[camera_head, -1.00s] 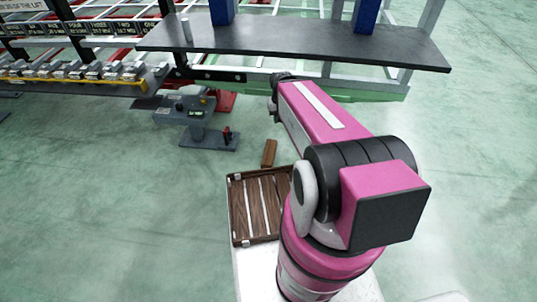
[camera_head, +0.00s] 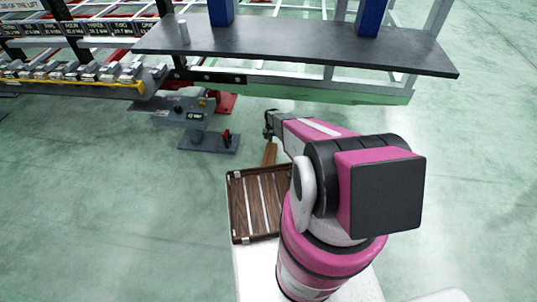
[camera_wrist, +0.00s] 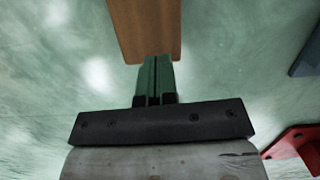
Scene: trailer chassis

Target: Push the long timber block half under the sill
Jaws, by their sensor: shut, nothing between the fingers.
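The long timber block (camera_head: 269,155) is a brown wooden piece on the floor, just beyond the slatted tray; my arm hides part of it in the head view. In the wrist view the block (camera_wrist: 146,27) runs out of the top of the frame. My gripper (camera_wrist: 155,60) is shut and empty, its green fingertips overlapping the block's near end edge; I cannot tell whether they touch. The green lower rail (camera_head: 320,92) of the chassis, perhaps the sill, lies farther back, apart from the block.
A wooden slatted tray (camera_head: 231,212) is on my base. A grey stand (camera_head: 205,143) with a dark red knob and a red foot (camera_head: 225,103) are left of the block. A dark shelf (camera_head: 300,45) overhangs the green rail. Open floor lies between block and rail.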

